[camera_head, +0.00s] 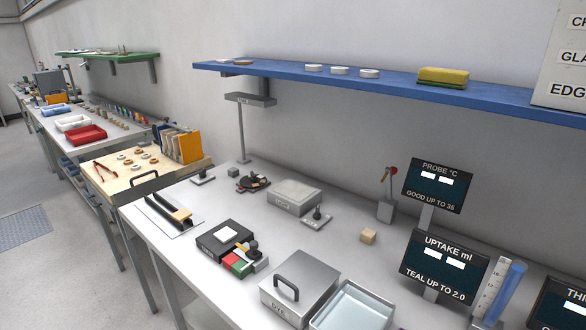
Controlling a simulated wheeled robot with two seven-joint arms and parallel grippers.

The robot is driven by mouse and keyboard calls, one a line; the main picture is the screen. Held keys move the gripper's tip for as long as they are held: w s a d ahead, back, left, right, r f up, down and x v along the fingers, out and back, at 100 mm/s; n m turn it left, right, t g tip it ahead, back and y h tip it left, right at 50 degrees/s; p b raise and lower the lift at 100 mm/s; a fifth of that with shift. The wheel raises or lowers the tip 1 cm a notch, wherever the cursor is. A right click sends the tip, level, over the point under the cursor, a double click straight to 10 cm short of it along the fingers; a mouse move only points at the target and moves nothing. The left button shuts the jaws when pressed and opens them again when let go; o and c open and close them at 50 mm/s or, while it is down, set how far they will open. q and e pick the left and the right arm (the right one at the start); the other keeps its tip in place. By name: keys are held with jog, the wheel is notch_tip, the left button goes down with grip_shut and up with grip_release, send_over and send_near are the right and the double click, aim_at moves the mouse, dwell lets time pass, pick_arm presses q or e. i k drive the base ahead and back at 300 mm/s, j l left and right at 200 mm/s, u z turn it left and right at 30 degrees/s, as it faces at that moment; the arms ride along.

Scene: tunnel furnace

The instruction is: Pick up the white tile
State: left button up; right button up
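A white square tile (227,234) lies flat on top of a dark box-like block (208,249) near the front left of the grey bench. Its top face is in clear view with nothing over it. Neither of my grippers shows in the head view.
Small red and green blocks and a black-knobbed device (253,251) stand just right of the dark block. A handled metal box (298,285) and a shallow tray (354,309) are in front. A blue shelf (300,75) overhangs the back. The bench middle has free room.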

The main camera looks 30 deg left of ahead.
aim_at(226, 233)
jog(key=u, duration=1.6)
